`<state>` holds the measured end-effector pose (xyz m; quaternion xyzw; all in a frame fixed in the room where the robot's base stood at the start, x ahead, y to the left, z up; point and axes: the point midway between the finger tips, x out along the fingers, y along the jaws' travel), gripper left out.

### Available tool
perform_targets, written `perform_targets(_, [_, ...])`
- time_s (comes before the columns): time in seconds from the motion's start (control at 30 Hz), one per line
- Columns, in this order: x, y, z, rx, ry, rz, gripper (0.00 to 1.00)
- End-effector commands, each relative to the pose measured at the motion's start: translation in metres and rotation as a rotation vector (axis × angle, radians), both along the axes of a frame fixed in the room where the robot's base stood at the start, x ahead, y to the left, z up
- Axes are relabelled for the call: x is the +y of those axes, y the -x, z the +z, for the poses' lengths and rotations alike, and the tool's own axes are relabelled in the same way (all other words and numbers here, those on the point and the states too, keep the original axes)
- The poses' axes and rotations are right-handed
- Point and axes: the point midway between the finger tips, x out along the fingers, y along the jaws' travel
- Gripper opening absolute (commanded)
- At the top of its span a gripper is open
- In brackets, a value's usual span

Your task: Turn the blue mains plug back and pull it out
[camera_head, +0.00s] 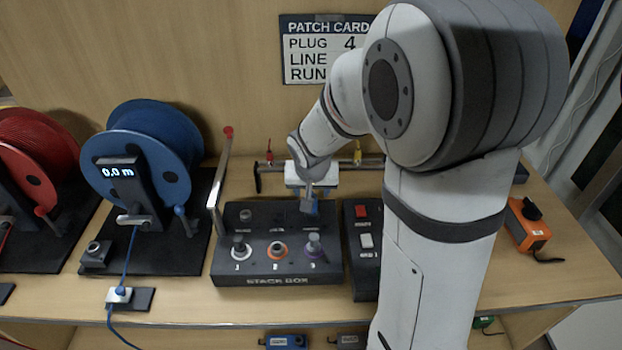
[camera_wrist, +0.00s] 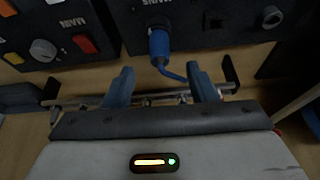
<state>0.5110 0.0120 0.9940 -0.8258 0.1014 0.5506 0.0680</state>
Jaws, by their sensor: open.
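The blue mains plug (camera_wrist: 159,46) sits in a socket on the dark stack box (camera_wrist: 226,32), with a blue cable curving from its rear. In the wrist view my gripper (camera_wrist: 163,78) is open, its two blue-grey fingers apart with the cable in the gap. The plug body lies ahead of the fingertips, roughly centred between them, and neither finger touches it visibly. In the head view my gripper (camera_head: 308,200) is over the back right part of the stack box (camera_head: 275,280). There I cannot clearly tell the plug from the fingers.
A blue cable reel (camera_head: 143,150) stands at left. A rail with red and yellow valves (camera_head: 357,155) runs behind. An orange box (camera_head: 528,225) lies right.

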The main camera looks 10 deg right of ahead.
Motion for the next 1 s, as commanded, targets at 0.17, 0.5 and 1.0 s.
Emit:
perform_targets(0.17, [-0.003, -0.008, -0.024, 0.006, 0.000, -0.001, 0.52])
perform_targets(0.5, [-0.007, -0.024, -0.064, 0.003, 0.000, -0.003, 0.52])
perform_targets(1.0, [-0.008, -0.026, -0.068, 0.002, 0.000, -0.001, 0.41])
